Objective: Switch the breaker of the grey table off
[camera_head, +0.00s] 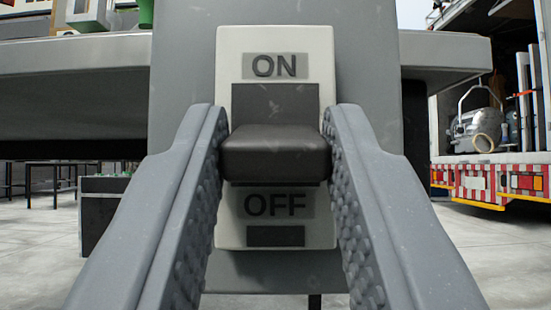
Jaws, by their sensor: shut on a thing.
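The breaker (320,225) is a pale plate on a grey upright panel, with ON printed at the top and OFF below. Its dark lever (275,155) sticks out toward me, between the two labels and just above the OFF label. My gripper (274,125) is in front of the plate, with one finger on each side of the lever, shut on it. The fingers hide parts of the plate's lower left and right edges. The grey table (75,85) extends to both sides behind the panel.
A dark box (103,205) stands on the floor under the table at left. Thin-legged furniture (40,180) is farther back. At right, an open truck (490,180) with red and white edge markings holds a round lamp (477,125). Pale floor is open on both sides.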

